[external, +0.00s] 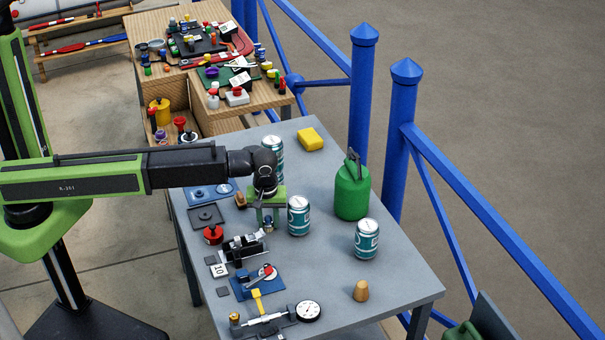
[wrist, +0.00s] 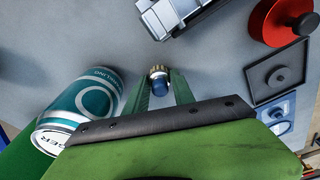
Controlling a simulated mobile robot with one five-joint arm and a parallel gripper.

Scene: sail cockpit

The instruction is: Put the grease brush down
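The grease brush appears to be the small blue piece with a pale, brass-coloured end, seen end-on in the wrist view (wrist: 158,80). It also shows small in the external view (external: 268,225), below my gripper (external: 267,214). In the wrist view, the green fingers of my gripper (wrist: 160,87) close in on both sides of the brush and hold it between their tips. The brush is over the grey table (external: 330,260), low and close to the top. I cannot tell whether it touches the table. Much of the brush is hidden by the fingers.
A teal can (external: 299,216) stands just right of my gripper, another (external: 272,150) behind it, and a third (external: 367,240) further right. A green jug (external: 352,192) and yellow sponge (external: 311,139) stand behind. A red knob (external: 213,235) and metal clamp (external: 244,248) lie left.

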